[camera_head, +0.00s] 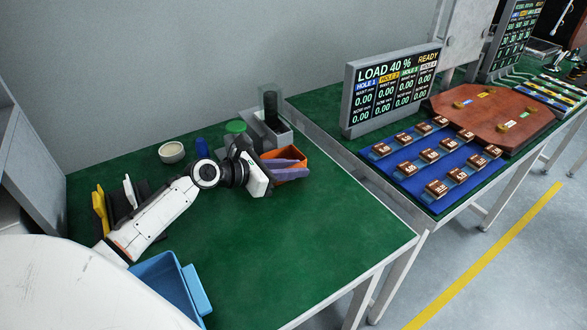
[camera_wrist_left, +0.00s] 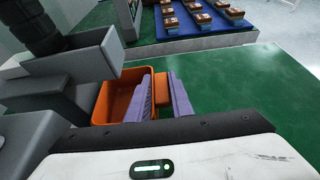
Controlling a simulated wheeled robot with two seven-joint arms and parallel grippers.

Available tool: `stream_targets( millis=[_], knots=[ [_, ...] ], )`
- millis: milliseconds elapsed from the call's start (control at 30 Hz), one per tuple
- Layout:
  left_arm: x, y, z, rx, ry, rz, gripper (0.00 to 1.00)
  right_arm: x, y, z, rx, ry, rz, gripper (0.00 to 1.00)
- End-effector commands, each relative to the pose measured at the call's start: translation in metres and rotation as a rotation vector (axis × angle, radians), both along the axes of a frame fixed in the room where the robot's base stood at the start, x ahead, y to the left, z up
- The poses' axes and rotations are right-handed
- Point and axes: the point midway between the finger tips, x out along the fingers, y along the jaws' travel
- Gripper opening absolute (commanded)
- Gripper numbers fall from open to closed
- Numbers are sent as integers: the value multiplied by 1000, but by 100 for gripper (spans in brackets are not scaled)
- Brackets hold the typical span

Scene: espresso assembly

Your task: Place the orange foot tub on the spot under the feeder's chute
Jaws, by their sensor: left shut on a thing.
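The orange foot tub (camera_head: 284,153) sits at the back of the green table beside the feeder. My left gripper (camera_head: 299,167), with purple fingers, is shut on the tub's side. In the left wrist view the orange tub (camera_wrist_left: 117,101) appears upright, and orange shows between the fingers of my left gripper (camera_wrist_left: 161,84). The feeder (camera_head: 279,134) is a grey body with a dark, clear-walled hopper. Its grey chute (camera_wrist_left: 88,66) reaches close to the tub's left edge in the wrist view. The spot under the chute is hidden. My right gripper is not in view.
A blue bin (camera_head: 170,284) is at the front left. The green table's front right is clear.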

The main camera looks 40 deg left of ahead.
Motion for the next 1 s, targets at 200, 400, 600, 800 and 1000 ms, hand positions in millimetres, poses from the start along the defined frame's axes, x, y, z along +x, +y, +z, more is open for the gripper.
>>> stream_targets(
  millis=[200,400,600,800,1000],
  knots=[
    [0,0,-1,0,0,0,38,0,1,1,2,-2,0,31],
    [0,0,-1,0,0,0,38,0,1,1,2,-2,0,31],
    [-12,5,6,1,2,1,38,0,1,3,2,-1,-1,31],
    [-46,18,21,0,4,-1,38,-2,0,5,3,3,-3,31],
    [-79,32,36,2,3,-1,38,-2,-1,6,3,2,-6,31]
  ],
)
